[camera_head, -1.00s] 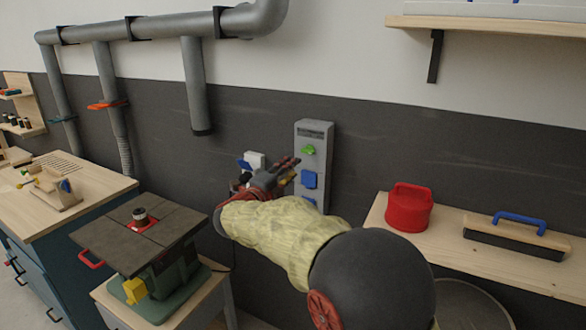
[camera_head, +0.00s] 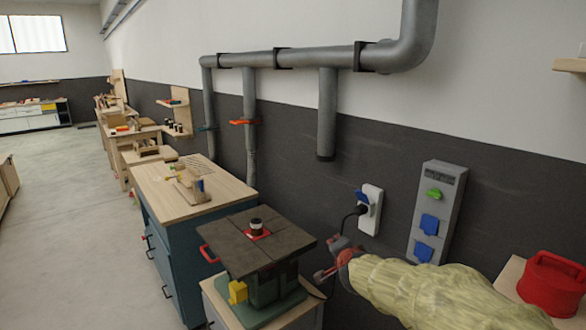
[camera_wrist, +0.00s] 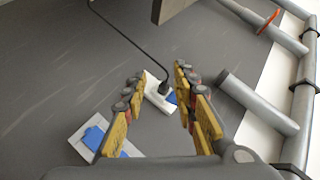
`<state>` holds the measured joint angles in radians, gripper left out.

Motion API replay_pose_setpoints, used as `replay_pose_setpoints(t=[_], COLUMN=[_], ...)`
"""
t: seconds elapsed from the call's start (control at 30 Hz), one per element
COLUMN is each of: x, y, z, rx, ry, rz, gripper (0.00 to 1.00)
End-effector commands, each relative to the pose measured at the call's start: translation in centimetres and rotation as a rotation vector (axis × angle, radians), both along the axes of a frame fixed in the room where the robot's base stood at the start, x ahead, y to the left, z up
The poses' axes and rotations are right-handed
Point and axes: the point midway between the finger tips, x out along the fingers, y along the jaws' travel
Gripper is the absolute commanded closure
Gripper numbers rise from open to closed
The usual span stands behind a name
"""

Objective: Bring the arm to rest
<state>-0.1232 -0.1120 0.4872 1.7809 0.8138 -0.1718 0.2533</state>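My gripper (camera_head: 328,262) shows in the head view at the end of my yellowish sleeved arm, in front of the wall and to the right of the spindle machine. In the wrist view my gripper (camera_wrist: 156,88) has its two fingers spread apart with nothing between them. Beyond the fingers is a white wall socket (camera_wrist: 157,92) with a black plug and cable in it. The socket (camera_head: 372,212) also shows in the head view, above my gripper.
A spindle machine (camera_head: 262,240) with a dark table stands left of my gripper. A grey socket panel (camera_head: 434,205) is on the wall above my arm. A red container (camera_head: 552,284) sits on a shelf at the right. Wooden benches line the wall; the floor (camera_head: 75,200) at left is open.

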Motion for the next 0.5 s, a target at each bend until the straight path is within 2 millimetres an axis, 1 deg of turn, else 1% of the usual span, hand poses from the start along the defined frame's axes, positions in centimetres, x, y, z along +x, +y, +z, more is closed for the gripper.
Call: replay_pose_setpoints(t=[0.03, 0.07, 0.1, 0.17, 0.2, 0.23, 0.27, 0.3, 0.37, 0.4, 0.47, 0.5], x=[-2.5, -4.1, -6.4, -10.3, -13.1, -15.1, -17.2, -19.9, -24.0, -26.7, -30.7, -33.3], y=[1.4, 2.2, 3.0, 3.9, 4.1, 4.2, 4.1, 3.8, 3.1, 2.5, 1.2, 0.3], z=[-0.6, -1.0, -1.7, -2.5, -3.1, -3.5, -3.8, -4.2, -4.8, -5.1, -5.5, -5.6], rx=[-0.044, -0.074, -0.116, -0.18, -0.223, -0.255, -0.287, -0.328, -0.387, -0.428, -0.486, -0.525], ry=[0.06, 0.098, 0.149, 0.226, 0.277, 0.314, 0.348, 0.395, 0.463, 0.505, 0.567, 0.605], rz=[0.1, 0.161, 0.242, 0.359, 0.431, 0.48, 0.526, 0.583, 0.658, 0.702, 0.757, 0.786], gripper=[0.72, 0.72, 0.72, 0.72, 0.72, 0.72, 0.72, 0.72, 0.72, 0.72, 0.72, 0.72])
